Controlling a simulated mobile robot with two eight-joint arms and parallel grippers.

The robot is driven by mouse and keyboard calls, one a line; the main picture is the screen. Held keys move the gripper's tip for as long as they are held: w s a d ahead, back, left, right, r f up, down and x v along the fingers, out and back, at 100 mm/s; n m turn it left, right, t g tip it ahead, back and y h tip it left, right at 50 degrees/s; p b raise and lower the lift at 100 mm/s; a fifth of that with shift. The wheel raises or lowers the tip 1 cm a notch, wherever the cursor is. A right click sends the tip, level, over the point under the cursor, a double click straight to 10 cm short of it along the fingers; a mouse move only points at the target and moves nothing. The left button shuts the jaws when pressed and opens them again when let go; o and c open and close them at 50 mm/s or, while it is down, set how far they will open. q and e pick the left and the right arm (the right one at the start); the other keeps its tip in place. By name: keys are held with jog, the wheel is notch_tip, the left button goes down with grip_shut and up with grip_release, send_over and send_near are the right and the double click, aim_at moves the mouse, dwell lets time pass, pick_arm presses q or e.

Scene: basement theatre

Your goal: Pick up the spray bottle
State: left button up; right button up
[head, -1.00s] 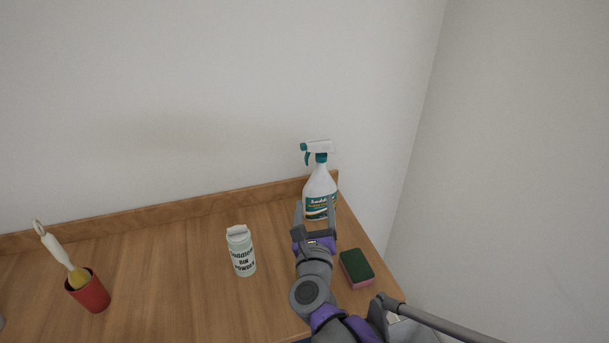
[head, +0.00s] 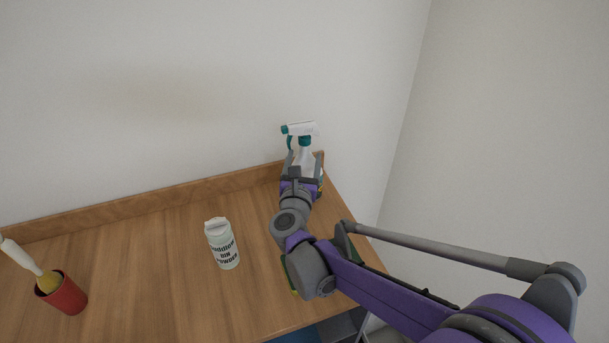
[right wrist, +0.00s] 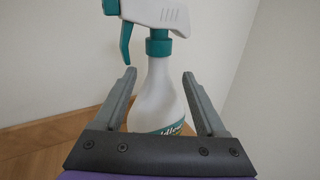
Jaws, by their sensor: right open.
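The spray bottle (head: 305,154) is white with a teal collar and trigger. It stands upright at the back right corner of the wooden table (head: 160,270). My right gripper (head: 304,165) is open in front of it, and the arm hides much of the bottle's lower body in the head view. In the right wrist view, the bottle (right wrist: 158,95) stands between the two spread fingers of the right gripper (right wrist: 160,90). Gaps show on both sides of its neck and shoulder; whether a finger touches the lower body cannot be told. My left gripper is not in view.
A white powder canister (head: 222,245) stands left of my right arm. A red cup (head: 66,297) with a white-handled brush is at the far left. A sponge (head: 289,274) is mostly hidden under the arm. A low wooden ledge (head: 130,212) and walls bound the table.

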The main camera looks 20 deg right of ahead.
aim_at(304, 153)
jog(key=x, duration=0.4)
jog(key=shift+a+r, duration=0.1)
grip_shut()
dwell(1.3)
